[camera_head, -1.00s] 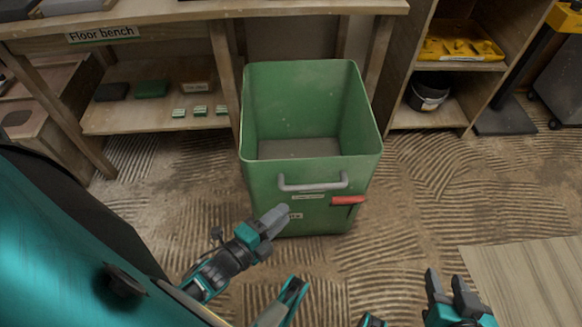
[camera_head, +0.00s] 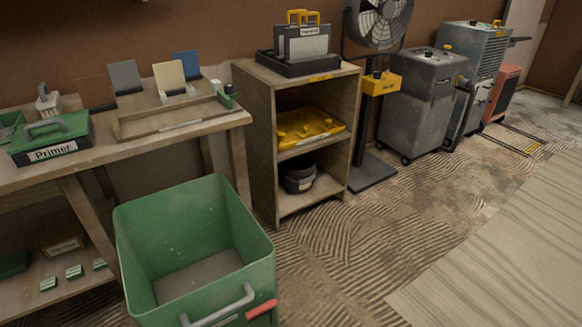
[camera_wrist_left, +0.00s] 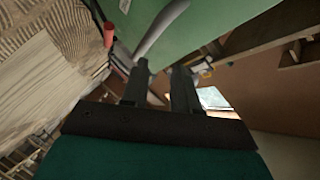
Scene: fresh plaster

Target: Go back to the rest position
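My left gripper (camera_wrist_left: 160,72) shows in the left wrist view with its two dark fingers apart and nothing visible between them. The grey handle (camera_wrist_left: 158,30) of the green bin lies just past the fingertips, and I cannot tell whether they touch. The bin's red grip (camera_wrist_left: 108,34) is to the left. In the head view the green bin (camera_head: 190,230) stands on the floor at lower left, its visible inside empty. Its grey handle (camera_head: 220,306) and red grip (camera_head: 262,309) face me. Neither gripper shows in the head view, and my right gripper is in no current view.
A bench (camera_head: 180,130) with a green Primer case (camera_head: 50,138) and upright coloured boards stands behind the bin. A wooden shelf unit (camera_head: 262,150), a fan (camera_head: 378,22) and grey wheeled machines (camera_head: 422,108) line the wall. The ridged floor (camera_head: 340,250) at right is open.

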